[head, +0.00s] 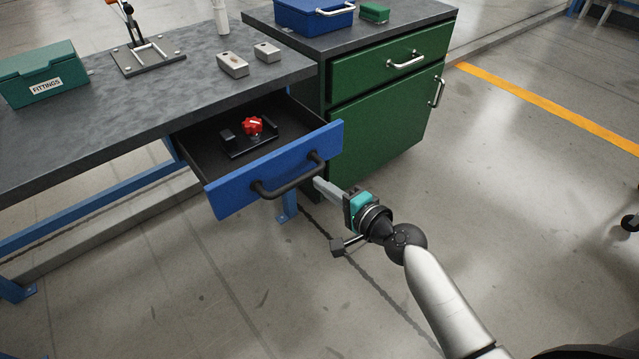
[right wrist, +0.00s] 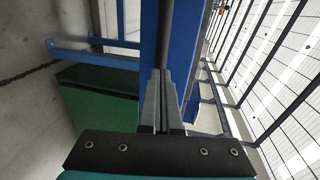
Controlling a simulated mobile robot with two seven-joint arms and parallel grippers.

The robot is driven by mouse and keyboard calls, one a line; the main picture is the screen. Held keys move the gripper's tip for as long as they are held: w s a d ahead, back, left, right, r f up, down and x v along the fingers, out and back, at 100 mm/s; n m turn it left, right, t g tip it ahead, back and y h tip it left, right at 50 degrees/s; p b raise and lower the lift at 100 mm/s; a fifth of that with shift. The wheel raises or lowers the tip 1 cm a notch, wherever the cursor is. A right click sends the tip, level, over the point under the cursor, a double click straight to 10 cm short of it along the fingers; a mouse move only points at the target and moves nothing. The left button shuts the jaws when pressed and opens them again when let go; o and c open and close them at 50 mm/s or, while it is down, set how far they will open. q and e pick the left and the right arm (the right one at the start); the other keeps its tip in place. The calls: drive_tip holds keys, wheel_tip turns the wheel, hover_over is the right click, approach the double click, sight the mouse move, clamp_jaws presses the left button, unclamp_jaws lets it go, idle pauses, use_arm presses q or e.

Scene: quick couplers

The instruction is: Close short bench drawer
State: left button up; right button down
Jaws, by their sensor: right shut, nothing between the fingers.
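The short bench drawer (head: 232,196) has a blue front and a black bar handle (head: 290,183). It stands pulled out from under the grey bench top. Inside it lies a black fixture with a red knob (head: 252,126). My right gripper (head: 318,184) is at the right end of the drawer front, its fingertips close to the handle. In the right wrist view the shut fingers (right wrist: 162,90) point at the blue drawer front (right wrist: 186,45) and the dark handle bar; whether they touch cannot be told. Nothing shows between the fingers. My left gripper is out of view.
On the bench top (head: 190,65) stand a green FITTINGS box (head: 42,75), a toggle clamp on a plate (head: 147,57) and two grey blocks (head: 233,65). A green cabinet (head: 385,115) stands right of the drawer, carrying a blue toolbox (head: 313,17). The floor in front is clear.

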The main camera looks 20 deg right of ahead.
drive_tip(key=shift+w+a+f, duration=0.1)
drive_tip(key=shift+w+a, duration=0.15)
drive_tip(key=shift+w, duration=0.35)
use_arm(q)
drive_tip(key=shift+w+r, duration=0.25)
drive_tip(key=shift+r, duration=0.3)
use_arm(e)
drive_tip(key=shift+w, duration=0.1)
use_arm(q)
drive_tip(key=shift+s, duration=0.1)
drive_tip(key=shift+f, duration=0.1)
